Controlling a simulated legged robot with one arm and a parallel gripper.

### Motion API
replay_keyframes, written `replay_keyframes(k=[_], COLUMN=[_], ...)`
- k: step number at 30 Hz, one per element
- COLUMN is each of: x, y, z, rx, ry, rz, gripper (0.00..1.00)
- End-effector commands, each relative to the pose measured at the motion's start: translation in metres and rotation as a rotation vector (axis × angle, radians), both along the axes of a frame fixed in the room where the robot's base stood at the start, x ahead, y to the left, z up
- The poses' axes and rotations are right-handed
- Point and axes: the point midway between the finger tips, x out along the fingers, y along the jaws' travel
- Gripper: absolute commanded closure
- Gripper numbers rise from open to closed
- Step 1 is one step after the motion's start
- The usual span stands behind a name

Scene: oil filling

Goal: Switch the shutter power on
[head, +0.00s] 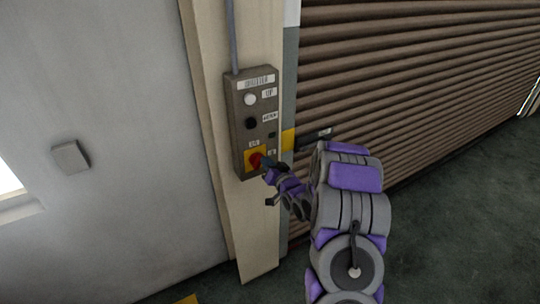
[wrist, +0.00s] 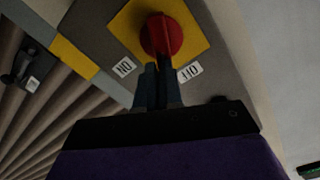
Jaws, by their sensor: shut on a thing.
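The shutter control box (head: 240,128) is a grey panel on a cream post, with a white button marked UP (head: 250,99) and a black button (head: 251,123) below it. A red rotary switch (head: 255,160) on a yellow plate sits at its bottom. In the wrist view the red switch (wrist: 162,36) has a bar handle, with ON and OFF labels on either side of it. My gripper (head: 268,166) is at the switch; in the wrist view its fingers (wrist: 158,72) are shut on the switch handle. The fingers hide part of the handle.
The brown roller shutter (head: 400,75) is to the right of the post. A small dark handle (head: 314,135) sticks out at its left edge. A plain grey wall (head: 120,110) with a small box (head: 70,157) is to the left. Dark floor (head: 455,220) is open at the right.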

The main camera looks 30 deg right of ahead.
Motion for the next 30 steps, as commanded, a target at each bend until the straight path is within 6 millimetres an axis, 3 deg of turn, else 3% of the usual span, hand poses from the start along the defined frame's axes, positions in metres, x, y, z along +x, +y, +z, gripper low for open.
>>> replay_keyframes(k=[1, 4, 8, 9, 11, 13, 21, 22, 23, 30], x=[0.011, 0.011, 0.012, 0.017, 0.017, 0.015, -0.007, -0.009, -0.012, -0.036], y=[-0.004, -0.007, -0.008, -0.007, -0.008, -0.008, -0.012, -0.011, -0.01, -0.007], z=[0.039, 0.038, 0.035, 0.019, 0.017, 0.015, 0.01, 0.01, 0.009, 0.005], rx=[0.022, 0.116, 0.105, 0.114, 0.116, 0.116, 0.119, 0.119, 0.119, 0.123], ry=[-0.078, -0.077, -0.08, -0.043, -0.041, -0.038, -0.029, -0.028, -0.026, -0.013], rz=[0.0, 0.001, 0.003, -0.003, -0.003, -0.003, -0.005, -0.005, -0.004, -0.001], gripper=[1.0, 1.0, 0.88, 0.84, 0.78, 0.78, 0.77, 0.74, 0.57, 0.55])
